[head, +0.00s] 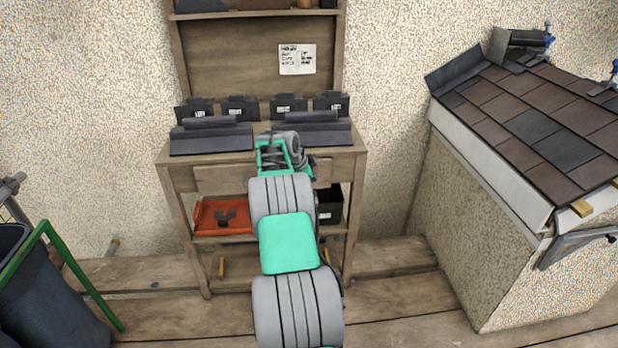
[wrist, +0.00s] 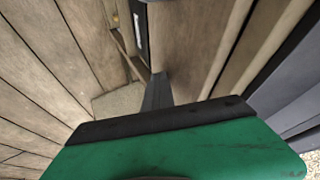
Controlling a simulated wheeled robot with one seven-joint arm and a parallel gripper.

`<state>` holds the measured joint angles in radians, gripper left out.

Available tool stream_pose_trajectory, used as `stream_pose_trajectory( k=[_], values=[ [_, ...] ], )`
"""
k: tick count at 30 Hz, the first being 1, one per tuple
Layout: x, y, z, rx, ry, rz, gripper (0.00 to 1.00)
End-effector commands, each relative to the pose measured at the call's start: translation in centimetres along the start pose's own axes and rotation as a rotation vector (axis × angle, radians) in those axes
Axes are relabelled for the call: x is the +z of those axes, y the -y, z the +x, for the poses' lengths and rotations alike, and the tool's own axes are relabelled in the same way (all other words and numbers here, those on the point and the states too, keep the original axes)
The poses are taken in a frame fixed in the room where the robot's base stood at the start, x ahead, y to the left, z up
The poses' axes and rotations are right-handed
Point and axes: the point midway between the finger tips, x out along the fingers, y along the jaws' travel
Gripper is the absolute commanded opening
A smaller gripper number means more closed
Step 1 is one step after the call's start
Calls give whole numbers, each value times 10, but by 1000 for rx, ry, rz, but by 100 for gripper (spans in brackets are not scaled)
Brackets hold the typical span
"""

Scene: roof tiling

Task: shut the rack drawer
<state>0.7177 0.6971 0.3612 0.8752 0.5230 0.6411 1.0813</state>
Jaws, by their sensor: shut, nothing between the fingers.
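The wooden rack (head: 176,200) stands against the wall. Its drawer front (head: 222,179) is a plain wooden panel under the rack top, partly hidden behind my arm in the head view. How far the drawer stands out I cannot tell. My gripper's dark fingers are shut and empty in the wrist view (wrist: 158,90), close to a wooden face that looks like the drawer front (wrist: 188,45). Whether they touch it I cannot tell. In the head view the fingertips are hidden by the wrist.
Dark ridge tiles (head: 212,142) and several black tiles lie on the rack top. An orange tray (head: 222,216) and a black bin (head: 330,205) sit on the shelf below. The tiled roof (head: 545,125) stands at right, a green-framed cart (head: 45,270) at left.

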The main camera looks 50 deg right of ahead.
Motion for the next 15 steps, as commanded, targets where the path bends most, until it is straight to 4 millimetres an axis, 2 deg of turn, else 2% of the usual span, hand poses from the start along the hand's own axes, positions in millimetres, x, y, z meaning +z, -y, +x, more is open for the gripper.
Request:
stream_pose_trajectory(
  k=[1, 5, 11, 13, 15],
  values=[
    [-8, 6, -1, -18, -10, 9, 0],
    [-10, 2, -1, -17, -13, 14, 0],
    [-1, -23, -13, -11, -8, 10, 0],
    [2, -32, -24, -11, -5, 7, 0],
    [1, -27, -52, -12, -4, 5, 0]
  ],
)
